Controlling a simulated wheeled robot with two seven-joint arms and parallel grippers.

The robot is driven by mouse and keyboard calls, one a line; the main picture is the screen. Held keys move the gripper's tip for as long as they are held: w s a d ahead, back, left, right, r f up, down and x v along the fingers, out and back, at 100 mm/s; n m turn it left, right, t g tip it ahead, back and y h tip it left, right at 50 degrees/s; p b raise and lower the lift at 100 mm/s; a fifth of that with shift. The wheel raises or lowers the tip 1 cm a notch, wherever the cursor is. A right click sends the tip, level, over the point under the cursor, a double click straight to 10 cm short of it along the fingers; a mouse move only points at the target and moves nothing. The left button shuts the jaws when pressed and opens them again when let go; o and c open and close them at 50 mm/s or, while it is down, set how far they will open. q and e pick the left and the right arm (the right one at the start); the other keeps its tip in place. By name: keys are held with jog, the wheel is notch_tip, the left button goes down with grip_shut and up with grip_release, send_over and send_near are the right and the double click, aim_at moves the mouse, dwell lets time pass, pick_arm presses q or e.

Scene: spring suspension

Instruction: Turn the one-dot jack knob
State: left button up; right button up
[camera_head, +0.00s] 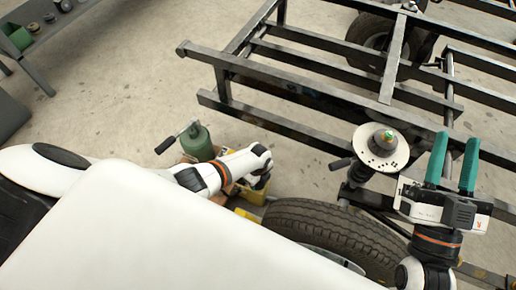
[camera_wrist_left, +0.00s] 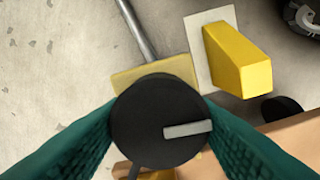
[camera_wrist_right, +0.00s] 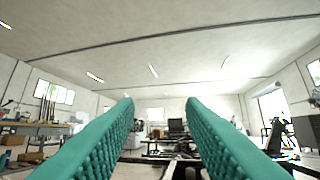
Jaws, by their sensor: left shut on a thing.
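A round black knob (camera_wrist_left: 155,122) with a light grey bar on its face fills the middle of the left wrist view. My left gripper (camera_wrist_left: 158,115) is shut on it, one teal finger against each side. No dot shows on the knob's face, so I cannot tell its dot marking. In the head view my left wrist (camera_head: 258,163) reaches down beside the yellow pieces, and its fingers and the knob are hidden there. My right gripper (camera_head: 455,145) is raised at the right, its two teal fingers apart and empty. They also show apart in the right wrist view (camera_wrist_right: 160,105).
A yellow block (camera_wrist_left: 238,62) stands close to the knob. A tyre (camera_head: 340,232), a round hub plate (camera_head: 400,151) and a dark metal frame (camera_head: 280,80) lie to the right. Bare floor (camera_head: 130,100) is at left.

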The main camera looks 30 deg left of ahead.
pick_arm(q)
jog(key=shift+s, duration=0.1)
jog(key=o, duration=1)
jog(key=shift+r, duration=0.1)
